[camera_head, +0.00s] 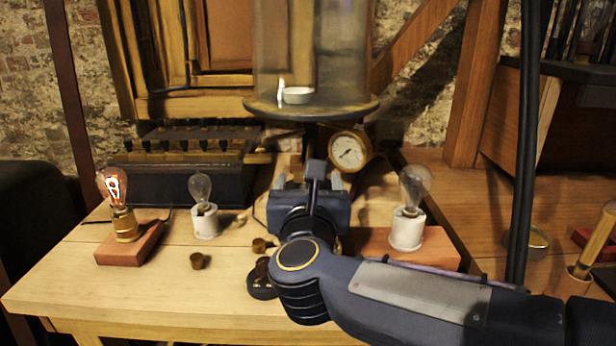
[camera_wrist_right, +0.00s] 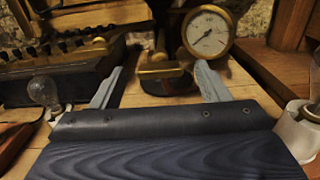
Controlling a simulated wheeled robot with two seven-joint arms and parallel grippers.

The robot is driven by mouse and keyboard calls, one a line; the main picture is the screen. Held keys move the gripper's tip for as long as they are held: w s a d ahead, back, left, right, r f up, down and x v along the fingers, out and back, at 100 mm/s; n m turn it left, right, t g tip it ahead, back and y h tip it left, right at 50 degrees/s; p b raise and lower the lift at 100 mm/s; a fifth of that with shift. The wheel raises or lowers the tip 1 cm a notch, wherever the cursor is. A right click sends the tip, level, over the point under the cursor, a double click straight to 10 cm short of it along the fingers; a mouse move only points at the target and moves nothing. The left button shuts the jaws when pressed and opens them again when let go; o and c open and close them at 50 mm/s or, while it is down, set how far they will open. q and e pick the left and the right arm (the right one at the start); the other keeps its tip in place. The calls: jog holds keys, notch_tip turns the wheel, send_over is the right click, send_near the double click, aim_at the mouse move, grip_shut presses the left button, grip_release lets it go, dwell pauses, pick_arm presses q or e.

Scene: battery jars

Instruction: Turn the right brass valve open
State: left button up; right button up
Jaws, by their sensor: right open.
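My right gripper (camera_head: 307,180) reaches in over the table below the glass bell jar. Its two grey fingers are apart in the right wrist view (camera_wrist_right: 160,72), with nothing clamped between them. A brass valve handle (camera_wrist_right: 162,70) lies ahead in the gap between the fingertips, with visible space on both sides; I cannot tell whether the tips reach past it. In the head view my gripper and wrist mostly hide this valve. Another brass fitting (camera_head: 258,157) shows to the left, beside the dark battery box. My left gripper is not in view.
The bell jar (camera_head: 312,50) stands on a round plate (camera_head: 270,112) above my gripper. A dial gauge (camera_head: 349,150) is just right. A lit bulb (camera_head: 114,188) and unlit bulbs (camera_head: 201,188) (camera_head: 414,185) flank the arm. The table's front left (camera_head: 140,295) is clear.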

jog(key=w, duration=0.5)
jog(key=shift+w, duration=0.25)
jog(key=c, duration=1)
